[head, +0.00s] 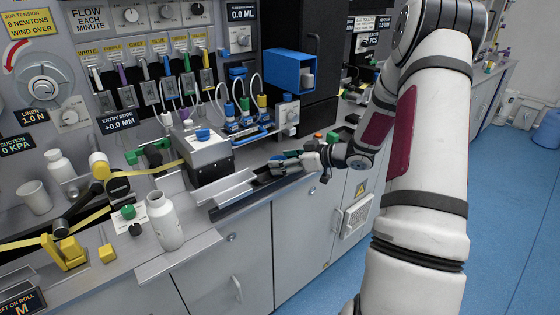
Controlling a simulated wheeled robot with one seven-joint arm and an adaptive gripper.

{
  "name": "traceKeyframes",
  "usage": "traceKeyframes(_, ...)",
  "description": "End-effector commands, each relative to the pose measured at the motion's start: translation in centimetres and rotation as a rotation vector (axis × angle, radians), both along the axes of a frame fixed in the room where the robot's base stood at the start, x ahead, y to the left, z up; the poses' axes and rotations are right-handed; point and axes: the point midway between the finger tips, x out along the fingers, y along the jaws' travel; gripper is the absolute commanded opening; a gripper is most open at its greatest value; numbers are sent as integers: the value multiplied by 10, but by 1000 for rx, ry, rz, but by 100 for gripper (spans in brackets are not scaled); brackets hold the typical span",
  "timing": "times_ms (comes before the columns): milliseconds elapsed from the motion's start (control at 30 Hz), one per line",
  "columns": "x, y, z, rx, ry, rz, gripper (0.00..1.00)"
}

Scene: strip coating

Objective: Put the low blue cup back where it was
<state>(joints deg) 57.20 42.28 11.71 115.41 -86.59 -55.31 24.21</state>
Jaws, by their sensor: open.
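My gripper (281,163) is open at the end of my arm, low over the right part of the bench ledge near the grey channel. A small blue shape (284,156) shows right at its fingers. It may be the low blue cup, but it is too small and too covered by the fingers to be sure. I cannot tell whether the fingers touch it. No other thing in view is clearly a low blue cup.
A grey box with a blue knob (203,134) stands left of my gripper. A blue open-fronted box (289,69) is mounted above. A white bottle (164,221), a white cup (35,198) and yellow strip (85,215) are further left. Blue floor (500,190) lies open at right.

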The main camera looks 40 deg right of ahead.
Motion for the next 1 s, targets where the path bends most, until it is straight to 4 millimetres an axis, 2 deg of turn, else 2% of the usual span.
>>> traceKeyframes(333,-60,-28,29,1,1,-5,63)
traceKeyframes(600,-85,-39,40,1,-1,-1,63)
traceKeyframes(767,-75,-41,52,-70,19,-37,63)
traceKeyframes(867,-56,-42,73,-186,51,-110,63)
traceKeyframes(1000,-38,-40,115,-364,114,-265,63)
